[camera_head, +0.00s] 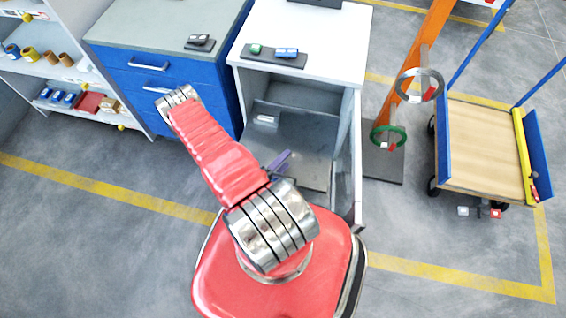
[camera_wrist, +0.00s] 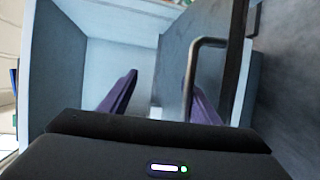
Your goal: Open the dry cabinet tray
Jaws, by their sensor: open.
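The white cabinet (camera_head: 350,40) stands open at its front in the head view. Inside it is a grey tray-like surface (camera_head: 305,135) with a pale label; how far out it sits I cannot tell. In the wrist view a grey panel (camera_wrist: 172,70) carries a bent metal handle (camera_wrist: 206,43). My gripper (camera_wrist: 160,100) is open, its two purple fingers apart. The right finger is close to the handle's lower end; whether they touch I cannot tell. In the head view a purple finger of my gripper (camera_head: 278,162) shows at the cabinet's front, the rest hidden by my arm.
The cabinet's open door (camera_head: 356,150) stands along its right side. A blue drawer cabinet (camera_head: 175,75) adjoins on the left. An orange stand (camera_head: 410,60) with rings and a wooden-bed cart (camera_head: 487,150) are on the right. A dark holder (camera_head: 273,56) lies on the white top.

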